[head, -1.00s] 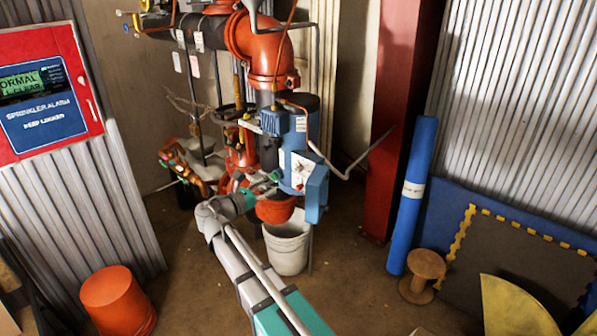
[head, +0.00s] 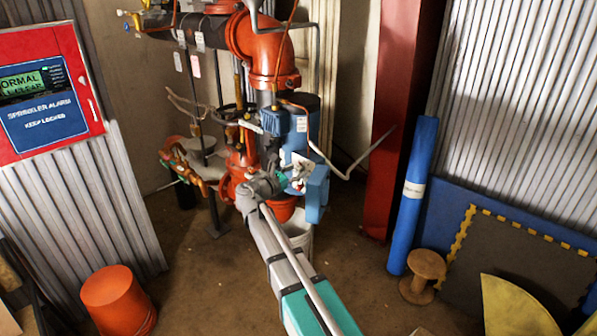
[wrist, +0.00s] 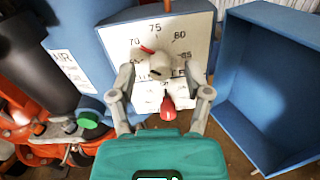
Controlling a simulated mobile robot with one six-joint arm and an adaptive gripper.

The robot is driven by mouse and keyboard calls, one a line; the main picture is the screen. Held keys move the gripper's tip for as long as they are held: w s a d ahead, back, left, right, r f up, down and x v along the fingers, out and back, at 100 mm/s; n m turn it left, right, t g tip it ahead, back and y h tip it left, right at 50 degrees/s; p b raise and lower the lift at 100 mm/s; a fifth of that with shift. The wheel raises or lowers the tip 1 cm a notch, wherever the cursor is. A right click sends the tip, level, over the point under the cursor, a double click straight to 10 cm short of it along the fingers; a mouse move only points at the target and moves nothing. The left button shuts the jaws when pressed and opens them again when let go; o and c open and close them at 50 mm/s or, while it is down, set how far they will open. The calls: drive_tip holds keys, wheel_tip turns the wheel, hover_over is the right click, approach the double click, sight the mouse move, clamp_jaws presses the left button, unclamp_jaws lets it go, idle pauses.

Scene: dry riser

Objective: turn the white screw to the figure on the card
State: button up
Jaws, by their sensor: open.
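A white dial plate (wrist: 115,38) on a blue box shows the figures 70, 75, 80 and 85 in the wrist view. A white screw (wrist: 160,66) stands out from the dial, with a red pointer mark at its upper left, between 70 and 75. My gripper (wrist: 162,78) is open, with one finger on each side of the screw. In the head view my gripper (head: 292,181) is at the blue box (head: 316,192). I cannot make out a figure on a card.
An open blue cover (wrist: 270,90) stands right of the dial, close to my right finger. Orange pipework (wrist: 30,125) and a green knob (wrist: 87,120) lie left. A white bucket (head: 300,238) is below. A red column (head: 388,120) and blue roll (head: 412,195) stand to the right.

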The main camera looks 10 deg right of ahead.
drive_tip(key=shift+w+d, duration=0.25)
drive_tip(key=shift+d, duration=0.15)
clamp_jaws()
